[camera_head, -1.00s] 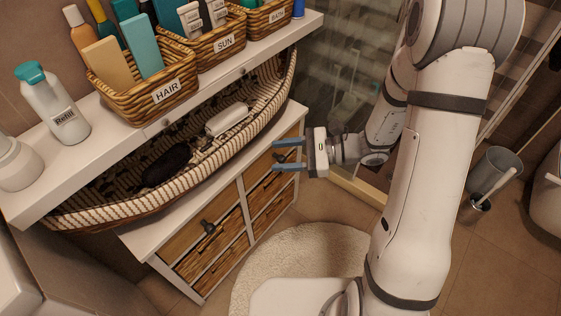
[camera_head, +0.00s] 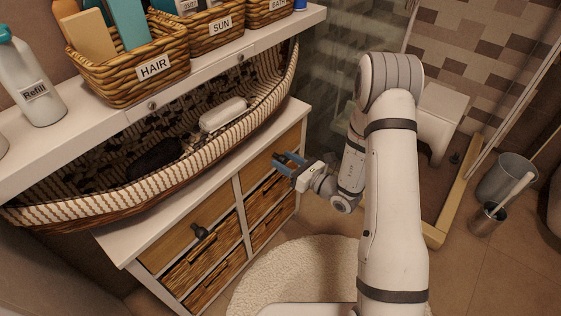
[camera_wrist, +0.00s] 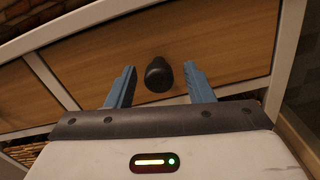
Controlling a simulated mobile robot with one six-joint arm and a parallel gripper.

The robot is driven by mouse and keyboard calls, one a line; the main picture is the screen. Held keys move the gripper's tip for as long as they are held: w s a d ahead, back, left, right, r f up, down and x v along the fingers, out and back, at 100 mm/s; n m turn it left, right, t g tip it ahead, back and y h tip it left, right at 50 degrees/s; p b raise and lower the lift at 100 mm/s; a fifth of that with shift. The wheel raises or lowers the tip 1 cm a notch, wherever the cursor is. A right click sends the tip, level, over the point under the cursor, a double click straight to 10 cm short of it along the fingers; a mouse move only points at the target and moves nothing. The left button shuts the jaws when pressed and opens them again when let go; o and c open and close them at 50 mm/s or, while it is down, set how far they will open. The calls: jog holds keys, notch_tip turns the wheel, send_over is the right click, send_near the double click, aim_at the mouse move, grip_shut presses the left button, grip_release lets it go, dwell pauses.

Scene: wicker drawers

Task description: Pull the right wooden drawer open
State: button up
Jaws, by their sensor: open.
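The right wooden drawer (camera_head: 263,164) is the plain wood front at the upper right of the white cabinet, and it is shut. It fills the upper part of the wrist view (camera_wrist: 225,45). Its dark round knob (camera_wrist: 159,75) shows between the two blue fingers. My gripper (camera_head: 287,161) is open in front of this drawer and holds nothing. In the wrist view my gripper (camera_wrist: 158,85) has one finger on each side of the knob, with a gap on both sides. In the head view the fingers hide most of the knob.
The left wooden drawer (camera_head: 170,248) with a dark knob (camera_head: 200,232) is shut. Wicker drawers (camera_head: 269,195) sit below. A long woven basket (camera_head: 225,130) stands on the cabinet top. A round rug (camera_head: 290,275) lies on the floor. A bin (camera_head: 507,178) stands at the right.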

jog(key=shift+w+a, duration=0.45)
jog(key=shift+a, duration=0.1)
grip_shut()
